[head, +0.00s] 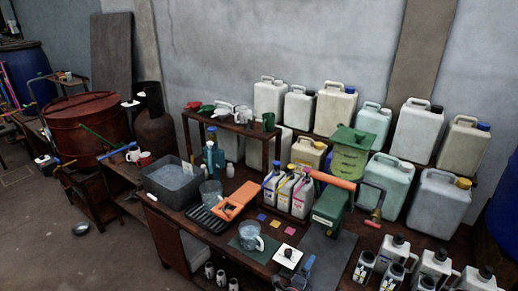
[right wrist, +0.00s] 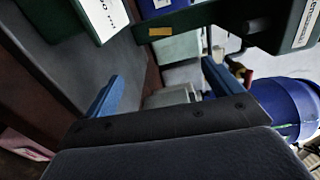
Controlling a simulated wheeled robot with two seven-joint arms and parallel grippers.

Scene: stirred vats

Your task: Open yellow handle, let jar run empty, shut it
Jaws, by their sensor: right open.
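My right gripper (head: 296,274) is at the bottom of the head view, low by the table's front. In the right wrist view its two blue fingers (right wrist: 162,90) stand wide apart with nothing between them. A green stand with an orange bar (head: 328,208) is behind it. A small tap with a red grip (head: 375,219) hangs to the right. A glass jar (head: 211,192) stands by the grey bin, and a glass mug (head: 249,236) stands on a dark green mat. Bottles with blue, yellow and magenta tops (head: 286,192) stand mid-table. I cannot single out a yellow handle. My left gripper is not visible.
A grey bin (head: 170,188) is at left on the table. Large canisters (head: 418,130) line the back. Several black-and-white bottles (head: 393,252) crowd the front right. A blue barrel (right wrist: 284,103) is at right in the right wrist view.

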